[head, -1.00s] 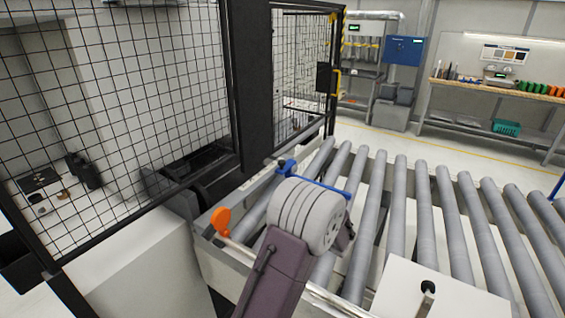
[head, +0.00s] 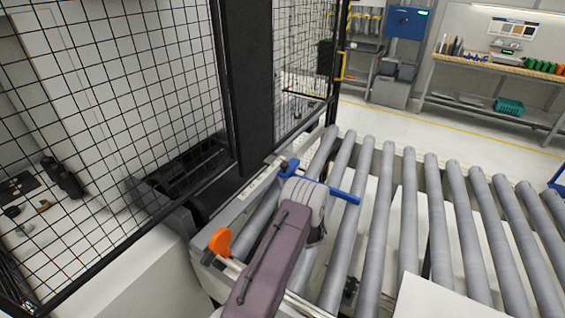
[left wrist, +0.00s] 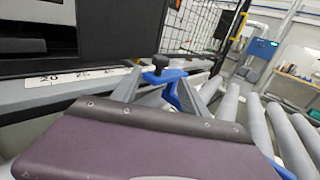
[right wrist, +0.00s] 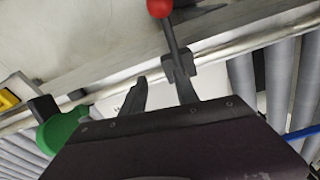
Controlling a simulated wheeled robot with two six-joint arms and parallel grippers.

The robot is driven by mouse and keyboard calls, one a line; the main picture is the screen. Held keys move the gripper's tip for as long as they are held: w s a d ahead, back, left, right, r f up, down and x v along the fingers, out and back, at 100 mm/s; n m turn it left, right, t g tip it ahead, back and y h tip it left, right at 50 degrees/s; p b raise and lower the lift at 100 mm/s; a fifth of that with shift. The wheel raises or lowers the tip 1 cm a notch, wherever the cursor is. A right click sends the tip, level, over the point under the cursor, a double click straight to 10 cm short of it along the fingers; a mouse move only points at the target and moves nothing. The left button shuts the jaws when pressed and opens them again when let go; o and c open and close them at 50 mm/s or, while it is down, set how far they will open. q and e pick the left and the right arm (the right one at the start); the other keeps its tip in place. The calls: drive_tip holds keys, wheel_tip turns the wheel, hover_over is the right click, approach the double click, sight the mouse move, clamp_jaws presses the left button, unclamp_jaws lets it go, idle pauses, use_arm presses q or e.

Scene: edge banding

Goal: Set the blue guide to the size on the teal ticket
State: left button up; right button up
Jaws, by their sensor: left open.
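The blue guide (head: 344,195) lies across the left rollers, with a bracket at the fence-side rail. In the left wrist view the guide (left wrist: 173,78) carries a black knob (left wrist: 160,62). My left gripper (left wrist: 165,88) is open, with its fingers on either side of the guide's bracket and knob; I cannot tell whether they touch. In the head view my left arm hides part of the guide. A scale strip (left wrist: 66,79) on the rail shows 20 and 25. My right gripper (right wrist: 160,90) is open beside a red-knobbed lever (right wrist: 160,8). I cannot make out a teal ticket.
A black mesh fence (head: 110,90) stands left of the roller conveyor (head: 440,215). An orange handle (head: 219,241) sticks up at the rail's near corner. A pale panel (head: 450,300) lies at lower right. A workbench (head: 500,80) and blue cabinet (head: 408,22) stand behind.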

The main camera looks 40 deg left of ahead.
sight(286, 167)
use_arm(q)
drive_tip(key=p+x, duration=0.1)
drive_tip(key=x, duration=0.6)
drive_tip(key=shift+w+a+r+p, duration=0.15)
drive_tip(key=shift+a+r+p, duration=0.05)
drive_tip(key=shift+a+p, duration=0.15)
drive_tip(key=shift+r, duration=0.2)
drive_tip(key=shift+d+r, duration=0.3)
drive_tip(key=shift+r, duration=0.05)
drive_tip(key=shift+a+f, duration=0.15)
drive_tip(key=shift+f, duration=0.05)
drive_tip(key=shift+c, duration=0.9)
drive_tip(key=shift+a+f, duration=0.1)
drive_tip(key=c, duration=0.5)
clamp_jaws()
use_arm(e)
drive_tip(key=shift+s+d+r, duration=0.25)
drive_tip(key=shift+d+r, duration=0.05)
drive_tip(key=shift+r, duration=0.2)
drive_tip(key=shift+s+d+r, duration=0.2)
drive_tip(key=shift+d+r, duration=0.05)
drive_tip(key=shift+r, duration=0.2)
